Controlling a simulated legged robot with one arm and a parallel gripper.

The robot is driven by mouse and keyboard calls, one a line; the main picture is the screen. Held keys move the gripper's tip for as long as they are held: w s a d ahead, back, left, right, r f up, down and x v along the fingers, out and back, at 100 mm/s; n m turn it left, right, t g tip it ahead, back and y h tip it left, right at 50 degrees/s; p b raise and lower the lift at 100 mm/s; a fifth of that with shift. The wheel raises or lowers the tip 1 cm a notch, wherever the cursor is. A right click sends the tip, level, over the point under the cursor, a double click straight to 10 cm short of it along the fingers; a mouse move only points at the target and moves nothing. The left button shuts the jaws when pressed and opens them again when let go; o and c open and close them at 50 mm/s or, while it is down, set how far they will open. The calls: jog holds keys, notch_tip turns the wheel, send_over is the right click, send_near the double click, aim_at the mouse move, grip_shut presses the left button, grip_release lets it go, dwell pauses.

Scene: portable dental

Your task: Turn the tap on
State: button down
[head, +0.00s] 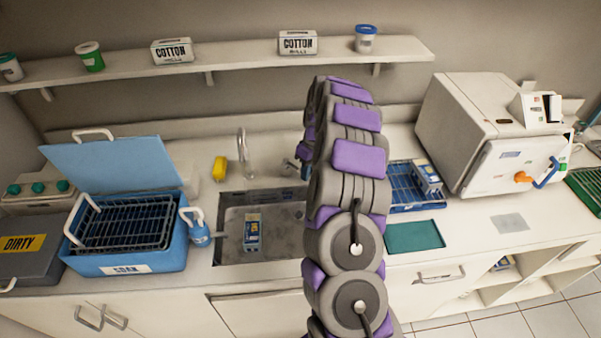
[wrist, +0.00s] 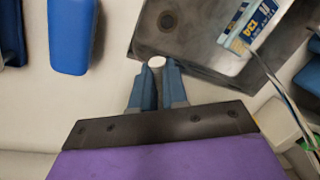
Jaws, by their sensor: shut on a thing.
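The tap's curved metal spout (head: 243,150) stands behind the sink (head: 228,240) in the head view. It also shows as a thin metal tube at the right of the wrist view (wrist: 287,88). In the wrist view, my gripper (wrist: 157,72) has its two blue fingers closed around a small round pale knob (wrist: 156,61) beside the sink's corner, which appears to be the tap handle. Much of the knob is hidden between the fingers. In the head view my arm hides most of the gripper and the right part of the sink.
A carton (head: 252,232) stands in the sink. A blue soak tub (head: 128,262) is at left. A blue rack (head: 405,196) and a teal mat (head: 414,236) lie right of my arm. A blue block (wrist: 72,35) is near my fingers.

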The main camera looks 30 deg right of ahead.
jog(key=d+n, duration=0.1)
jog(key=w+d+n+p, duration=0.1)
jog(key=shift+d+n+g, duration=0.25)
jog(key=shift+n+g, duration=0.05)
jog(key=shift+n, duration=0.1)
jog(key=shift+w+d+n, duration=0.25)
jog(key=shift+d+n, duration=0.15)
jog(key=shift+n, duration=0.1)
jog(key=c, duration=1.1)
grip_release()
jog(key=shift+d, duration=0.15)
jog(key=shift+c, duration=0.2)
jog(key=p+v, duration=0.5)
jog(key=v, duration=1.2)
jog(key=shift+w, duration=0.25)
jog(key=shift+a+r, duration=0.2)
